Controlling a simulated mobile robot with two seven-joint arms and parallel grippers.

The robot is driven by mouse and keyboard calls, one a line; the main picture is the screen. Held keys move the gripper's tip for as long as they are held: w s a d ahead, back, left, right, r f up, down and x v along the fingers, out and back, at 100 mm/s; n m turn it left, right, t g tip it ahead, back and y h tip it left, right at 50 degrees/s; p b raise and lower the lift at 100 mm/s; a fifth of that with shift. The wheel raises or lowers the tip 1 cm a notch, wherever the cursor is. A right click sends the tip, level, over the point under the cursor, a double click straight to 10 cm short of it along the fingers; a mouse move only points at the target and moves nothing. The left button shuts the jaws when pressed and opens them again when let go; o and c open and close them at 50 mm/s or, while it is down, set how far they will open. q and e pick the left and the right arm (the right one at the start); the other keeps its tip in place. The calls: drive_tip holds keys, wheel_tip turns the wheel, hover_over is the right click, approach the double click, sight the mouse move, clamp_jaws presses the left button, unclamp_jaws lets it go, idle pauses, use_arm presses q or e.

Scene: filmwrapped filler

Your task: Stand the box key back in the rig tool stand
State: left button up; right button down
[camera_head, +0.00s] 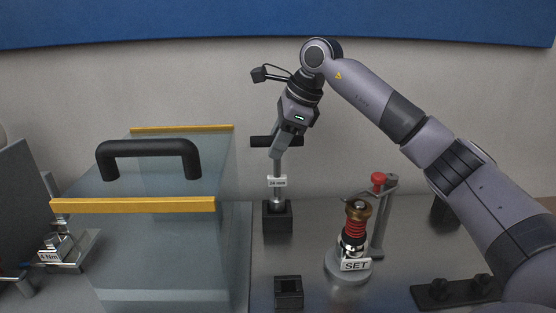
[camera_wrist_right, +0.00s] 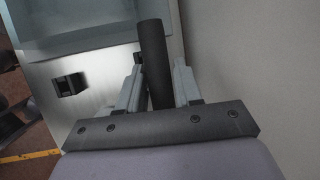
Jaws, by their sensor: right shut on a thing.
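In the right wrist view the black handle (camera_wrist_right: 153,55) runs between the two fingers of this gripper (camera_wrist_right: 158,88). The key's lower end meets the top of a black square block (camera_head: 277,219), which looks like the tool stand. How deep it sits there is hidden. My left gripper is not in view.
A clear cover (camera_head: 130,235) with yellow edges and a black handle (camera_head: 147,147) stands left. A smaller black open socket (camera_head: 288,291) is in front. A red-sprung valve (camera_head: 355,225) with a SET tag and a red-topped post (camera_head: 380,210) stand right of the block.

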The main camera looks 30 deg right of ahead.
drive_tip(key=shift+f, duration=2.05)
drive_tip(key=c, duration=0.8)
unclamp_jaws()
drive_tip(key=shift+f, duration=0.1)
drive_tip(key=shift+o, duration=0.2)
drive_tip(key=v, duration=1.2)
